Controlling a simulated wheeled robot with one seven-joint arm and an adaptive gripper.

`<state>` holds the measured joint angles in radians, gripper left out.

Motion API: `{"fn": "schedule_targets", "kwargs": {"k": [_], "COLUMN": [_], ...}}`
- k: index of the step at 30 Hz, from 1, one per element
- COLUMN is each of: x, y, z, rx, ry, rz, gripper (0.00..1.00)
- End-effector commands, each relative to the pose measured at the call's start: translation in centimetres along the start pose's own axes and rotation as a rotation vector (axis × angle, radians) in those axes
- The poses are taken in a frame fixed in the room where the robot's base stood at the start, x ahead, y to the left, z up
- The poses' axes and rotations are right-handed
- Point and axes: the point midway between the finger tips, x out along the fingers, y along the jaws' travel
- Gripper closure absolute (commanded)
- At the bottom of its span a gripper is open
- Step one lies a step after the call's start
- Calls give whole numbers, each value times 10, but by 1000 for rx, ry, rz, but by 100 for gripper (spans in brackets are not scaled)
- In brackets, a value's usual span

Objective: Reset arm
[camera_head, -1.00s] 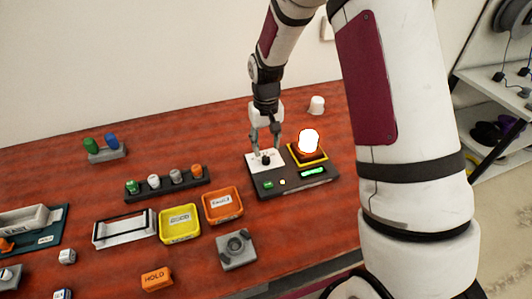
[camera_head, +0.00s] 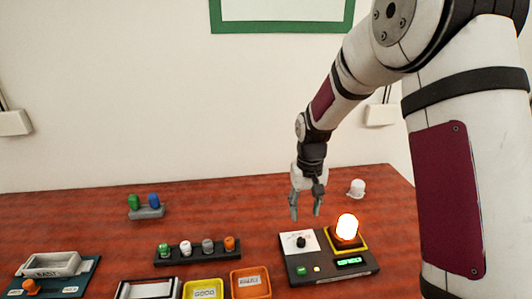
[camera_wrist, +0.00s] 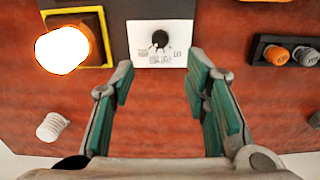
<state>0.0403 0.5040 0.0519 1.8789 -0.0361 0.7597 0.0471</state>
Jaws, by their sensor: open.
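My gripper (camera_head: 306,203) is open and empty. It hangs above the red-brown table (camera_head: 90,225), just behind the black panel box (camera_head: 295,273). In the wrist view my gripper (camera_wrist: 168,95) shows its green-padded fingers spread apart. Between and beyond them is the white dial plate with a black knob (camera_wrist: 160,40), and the fingers are clear of it. The black knob also shows in the head view (camera_head: 300,241). A glowing lamp (camera_head: 347,227) on a yellow-edged base sits to the right of the dial; it also shows in the wrist view (camera_wrist: 62,50).
A white ribbed piece (camera_head: 356,188) stands behind the lamp. A rack of coloured pegs (camera_head: 198,250), a yellow tray (camera_head: 203,291) and an orange tray (camera_head: 250,284) lie left of the box. A grey holder (camera_head: 147,211) stands further back. The wall is behind the table.

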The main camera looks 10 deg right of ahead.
Motion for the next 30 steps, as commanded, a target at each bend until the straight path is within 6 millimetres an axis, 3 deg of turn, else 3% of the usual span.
{"fn": "schedule_targets", "kwargs": {"k": [4,8,12,18,24,30], "x": [-27,-70,-115,-165,-197,-210], "y": [1,2,2,3,5,6], "z": [10,31,64,118,176,232], "rx": [-2,-4,-7,-10,-11,-13], "ry": [31,83,143,228,314,395], "rz": [3,8,12,15,13,8], "gripper": [58,58,58,58,58,58]}}
